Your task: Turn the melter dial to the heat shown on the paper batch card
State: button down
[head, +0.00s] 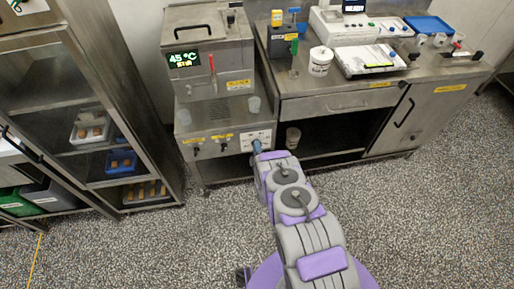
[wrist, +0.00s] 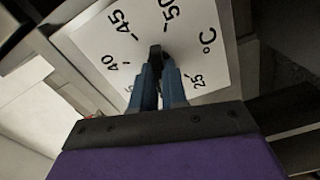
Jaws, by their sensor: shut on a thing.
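The melter (head: 208,60) is a steel box at the back left of the counter, with a green display (head: 184,59) reading 45 °C above a smaller, unclear line. Its white dial plate (head: 256,140) is on the front panel below. In the wrist view the plate (wrist: 205,50) shows 25, 40, 45, 50 and °C; other marks are hidden or unclear. My gripper (wrist: 160,75) has its blue fingers shut on the dark dial knob (wrist: 155,50). The knob's pointing direction is unclear. My gripper (head: 257,148) also shows in the head view. A paper on a clipboard (head: 368,60) may be the batch card; its writing is unreadable.
A white tub (head: 320,61) and a scale (head: 345,27) stand on the steel counter (head: 300,88). The speckled floor (head: 420,220) is clear at right.

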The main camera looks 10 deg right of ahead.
jog(key=shift+a, duration=0.3)
jog(key=c, duration=1.2)
grip_release()
jog(key=shift+w+r, duration=0.1)
jog(key=shift+o, duration=0.2)
jog(key=shift+d, duration=0.15)
